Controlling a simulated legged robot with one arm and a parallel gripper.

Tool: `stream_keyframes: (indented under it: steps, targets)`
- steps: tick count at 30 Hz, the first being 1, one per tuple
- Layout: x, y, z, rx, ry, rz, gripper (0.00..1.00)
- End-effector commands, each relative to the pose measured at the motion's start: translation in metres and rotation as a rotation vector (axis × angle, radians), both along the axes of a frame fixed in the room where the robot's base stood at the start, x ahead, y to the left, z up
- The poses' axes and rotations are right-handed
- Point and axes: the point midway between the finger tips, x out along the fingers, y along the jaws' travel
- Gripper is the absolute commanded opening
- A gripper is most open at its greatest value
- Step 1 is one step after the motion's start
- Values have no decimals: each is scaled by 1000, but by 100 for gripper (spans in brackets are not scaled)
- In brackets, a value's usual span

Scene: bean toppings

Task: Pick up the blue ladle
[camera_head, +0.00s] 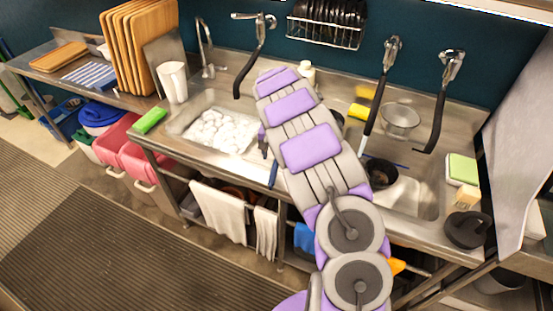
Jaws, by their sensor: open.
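A narrow blue piece (273,174) shows at the front edge of the sink counter, just left of my arm. It looks like a handle, but I cannot tell whether it belongs to the blue ladle. A thin blue rod (393,163) also shows at the right basin, by a black pan. No ladle bowl is clearly visible. My arm reaches up over the middle of the sink counter and hides what is behind it. Only a small purple and dark part of my gripper (263,139) shows left of the arm, above the blue piece. It is open, and nothing shows in it.
The left basin (180,124) holds a heap of white items. The right basin (428,206) has a black pan (382,173) by it. Hanging spray hoses and a wall rack (325,35) stand behind. A green sponge (150,120) and white cup (173,82) sit left.

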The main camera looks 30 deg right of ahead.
Motion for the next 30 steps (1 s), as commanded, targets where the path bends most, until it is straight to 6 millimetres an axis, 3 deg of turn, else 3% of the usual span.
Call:
stream_keyframes:
  steps: [5,13,21,30]
  targets:
    - [-1,-1,-11,-2,1,0,55]
    - [-2,1,-50,1,4,0,55]
    - [-2,1,-53,0,2,1,55]
    - [-2,1,-53,0,1,1,28]
